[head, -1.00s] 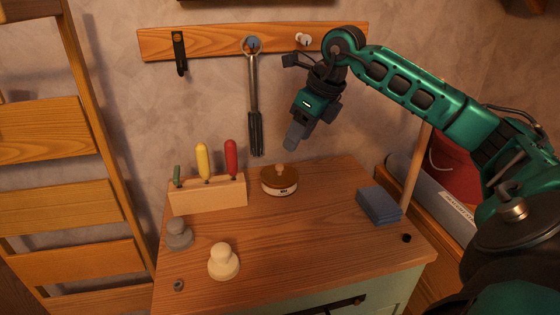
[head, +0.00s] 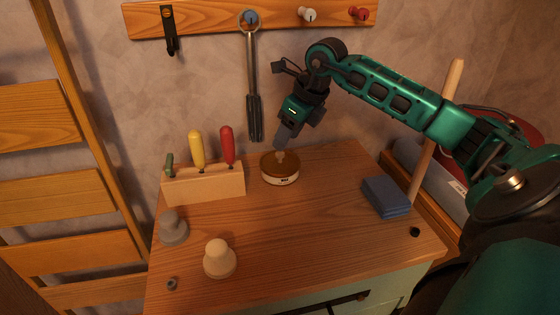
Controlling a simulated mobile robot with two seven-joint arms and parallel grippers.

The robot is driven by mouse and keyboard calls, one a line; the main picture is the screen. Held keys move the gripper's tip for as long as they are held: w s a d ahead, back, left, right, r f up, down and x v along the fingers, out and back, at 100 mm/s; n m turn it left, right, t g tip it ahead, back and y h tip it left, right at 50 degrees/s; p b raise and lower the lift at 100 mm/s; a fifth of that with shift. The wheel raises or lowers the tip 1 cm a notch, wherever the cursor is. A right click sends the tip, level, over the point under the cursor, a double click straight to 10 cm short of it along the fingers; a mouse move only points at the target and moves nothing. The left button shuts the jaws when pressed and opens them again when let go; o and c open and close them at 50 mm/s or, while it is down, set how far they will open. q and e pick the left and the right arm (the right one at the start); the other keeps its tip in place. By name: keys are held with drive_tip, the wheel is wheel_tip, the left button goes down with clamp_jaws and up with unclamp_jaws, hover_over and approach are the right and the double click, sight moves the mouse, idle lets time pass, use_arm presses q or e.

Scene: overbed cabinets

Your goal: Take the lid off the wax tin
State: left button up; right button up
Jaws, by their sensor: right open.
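The wax tin (head: 281,180) stands upright on the wooden cabinet top, towards the back. It is pale with a small dark label. Its brown lid (head: 270,166) sits on it, with a small light knob on top. My right gripper (head: 281,148) points down just above the knob, its fingertips at or very near it. It is open; whether the fingers stand around the knob or in front of it I cannot tell. My left gripper is out of view.
A wooden block (head: 205,187) with yellow, red and green handled tools stands left of the tin. A grey knobbed piece (head: 173,229) and a cream one (head: 219,262) stand front left. A blue block (head: 386,197) lies right. The middle of the top is clear.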

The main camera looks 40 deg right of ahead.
sight(282, 153)
drive_tip(key=x, duration=0.5)
drive_tip(key=shift+s+f, duration=0.15)
drive_tip(key=shift+c, duration=0.2)
clamp_jaws()
